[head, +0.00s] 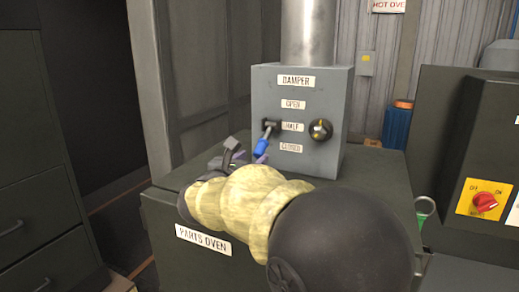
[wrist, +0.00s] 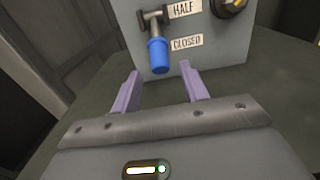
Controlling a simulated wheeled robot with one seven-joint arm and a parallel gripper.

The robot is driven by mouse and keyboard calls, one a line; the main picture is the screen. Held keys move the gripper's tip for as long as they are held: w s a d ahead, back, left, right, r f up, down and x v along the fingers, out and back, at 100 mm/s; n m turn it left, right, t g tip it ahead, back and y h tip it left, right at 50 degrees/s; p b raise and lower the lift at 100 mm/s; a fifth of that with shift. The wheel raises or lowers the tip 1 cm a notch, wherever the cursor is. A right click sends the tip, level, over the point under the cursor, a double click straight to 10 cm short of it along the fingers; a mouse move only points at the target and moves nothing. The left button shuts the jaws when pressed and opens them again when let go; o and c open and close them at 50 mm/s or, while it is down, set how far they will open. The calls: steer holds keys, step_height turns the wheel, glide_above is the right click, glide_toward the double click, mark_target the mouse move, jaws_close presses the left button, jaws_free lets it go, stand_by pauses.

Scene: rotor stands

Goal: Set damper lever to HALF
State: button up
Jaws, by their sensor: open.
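The damper lever has a blue grip (head: 261,147) on a metal stem, mounted on the front of the grey damper box (head: 322,84). Its pivot is beside the HALF label (head: 292,127), and the lever hangs down, its grip beside the CLOSED label (head: 291,148). In the wrist view the blue grip (wrist: 159,55) points down toward my gripper. My gripper (wrist: 160,68) is open, its two purple fingers either side of the grip's lower end in the picture, with no contact visible. In the head view my gripper (head: 239,159) is just below and left of the grip, partly hidden by my arm.
A dark knob (head: 320,129) with a yellow mark sits right of the lever. The damper box stands on the parts oven (head: 170,215), with a metal pipe (head: 308,32) above. A control panel with a red switch (head: 485,202) is at right. Dark drawers (head: 35,170) stand at left.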

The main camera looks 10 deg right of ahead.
mark_target(256, 154)
steer(key=p+x, duration=0.1)
steer(key=x, duration=0.4)
steer(key=shift+w+d, duration=0.15)
steer(key=shift+w, duration=0.1)
jaws_close()
